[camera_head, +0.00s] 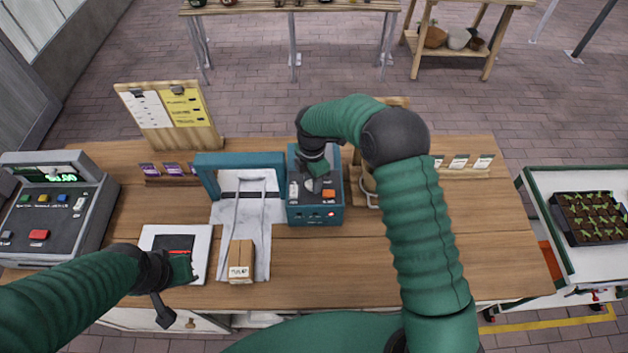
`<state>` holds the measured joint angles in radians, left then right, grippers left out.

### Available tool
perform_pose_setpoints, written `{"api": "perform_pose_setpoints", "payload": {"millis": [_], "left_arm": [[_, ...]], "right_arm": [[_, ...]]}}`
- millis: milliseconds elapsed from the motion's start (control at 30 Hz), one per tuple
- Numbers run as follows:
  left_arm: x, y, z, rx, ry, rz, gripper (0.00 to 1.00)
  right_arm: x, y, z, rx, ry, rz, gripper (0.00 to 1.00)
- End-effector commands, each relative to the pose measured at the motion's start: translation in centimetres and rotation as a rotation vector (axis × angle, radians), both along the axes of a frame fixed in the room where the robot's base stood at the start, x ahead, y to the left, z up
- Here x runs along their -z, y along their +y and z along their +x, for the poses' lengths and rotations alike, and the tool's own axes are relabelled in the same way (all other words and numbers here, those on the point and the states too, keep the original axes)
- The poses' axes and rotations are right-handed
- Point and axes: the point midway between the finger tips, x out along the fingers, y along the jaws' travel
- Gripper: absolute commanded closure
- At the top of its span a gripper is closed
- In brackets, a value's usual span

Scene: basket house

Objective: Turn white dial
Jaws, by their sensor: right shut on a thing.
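A teal control box (316,216) stands on the wooden table, with an orange button (328,193) and a pale lever or marker (294,189) on its top. My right gripper (316,183) reaches down onto the top of this box and is shut on the white dial there. The gripper mostly hides the dial, so its angle cannot be told. My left gripper (176,298) is at the front left, over the edge of a white board (204,240). Whether its fingers are open or shut is not clear.
A teal frame (240,160) over a grey slab stands left of the box, with a small cardboard carton (241,262) in front. A grey register (50,210) is at the far left. The table (340,268) is clear in front of the box.

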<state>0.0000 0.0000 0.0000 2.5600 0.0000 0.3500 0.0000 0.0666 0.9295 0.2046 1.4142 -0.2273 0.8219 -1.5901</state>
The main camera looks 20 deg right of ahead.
Motion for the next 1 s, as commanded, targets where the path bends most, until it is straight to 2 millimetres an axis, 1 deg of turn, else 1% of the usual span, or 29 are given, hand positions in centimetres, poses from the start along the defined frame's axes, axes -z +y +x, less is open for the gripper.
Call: {"api": "perform_pose_setpoints", "payload": {"millis": [33, 700, 1000], "left_arm": [[0.4, 0.0, 0.0, 0.0, 0.0, 0.0, 1.0], [2.4, 0.0, 0.0, 0.0, 0.0, 0.0, 1.0], [2.8, 0.0, 0.0, 0.0, 0.0, 0.0, 1.0]], "right_arm": [[-0.2, 0.5, 0.3, 0.038, -0.01, 0.006, 1.0], [-0.1, 0.3, 0.5, 0.665, -0.007, 0.006, 1.0], [-0.1, -0.1, 0.5, 0.865, -0.005, 0.004, 1.0]]}}
